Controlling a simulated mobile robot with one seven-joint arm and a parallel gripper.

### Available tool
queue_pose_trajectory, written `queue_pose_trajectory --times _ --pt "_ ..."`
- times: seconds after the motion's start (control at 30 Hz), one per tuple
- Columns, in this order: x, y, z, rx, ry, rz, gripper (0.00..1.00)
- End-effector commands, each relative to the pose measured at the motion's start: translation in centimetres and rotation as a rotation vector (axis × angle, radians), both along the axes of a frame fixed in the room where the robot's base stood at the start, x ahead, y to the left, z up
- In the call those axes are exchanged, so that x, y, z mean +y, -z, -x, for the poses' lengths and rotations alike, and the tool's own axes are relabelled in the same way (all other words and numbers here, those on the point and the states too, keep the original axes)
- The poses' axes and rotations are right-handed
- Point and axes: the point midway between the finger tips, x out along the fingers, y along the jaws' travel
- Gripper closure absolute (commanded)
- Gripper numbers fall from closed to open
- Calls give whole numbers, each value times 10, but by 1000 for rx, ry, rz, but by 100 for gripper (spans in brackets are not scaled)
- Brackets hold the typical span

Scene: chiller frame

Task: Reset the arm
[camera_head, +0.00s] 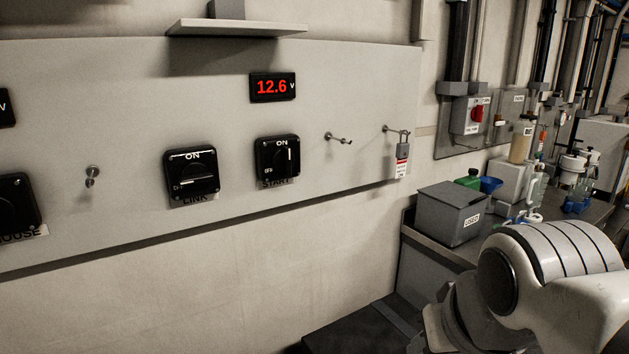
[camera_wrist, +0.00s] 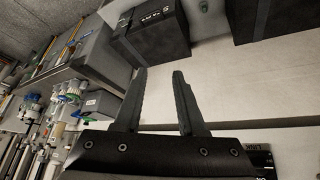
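My arm (camera_head: 545,275) shows at the lower right of the head view, folded near the workbench; my gripper is outside that view. In the wrist view my gripper (camera_wrist: 160,72) has its two dark fingers apart with nothing between them. Behind the fingertips is a pale surface, and a dark box with small white lettering (camera_wrist: 150,32) lies beyond them. The fingers appear clear of it, though the distance is hard to tell.
The wall panel carries a LINK switch (camera_head: 191,174), a START switch (camera_head: 278,160), a red 12.6 V display (camera_head: 272,87) and a hanging padlock (camera_head: 402,150). A grey lidded box (camera_head: 450,213) and bottles crowd the right bench. A shelf (camera_head: 237,27) juts out above.

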Motion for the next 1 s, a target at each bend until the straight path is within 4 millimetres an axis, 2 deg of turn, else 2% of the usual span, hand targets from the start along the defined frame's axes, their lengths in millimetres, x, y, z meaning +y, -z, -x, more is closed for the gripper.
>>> queue_pose_trajectory --times 0.1,0.13,0.17,0.5,0.6,0.8,1.0 --pt "2 39 30 51 22 -28 60" --pt "3 16 25 44 16 -27 60" --pt "3 8 25 43 15 -25 60" --pt "3 -65 24 44 14 -25 60" --pt "3 -81 24 44 14 -25 60" --pt "3 -96 24 44 14 -25 60" --pt "3 -95 24 44 14 -25 60"
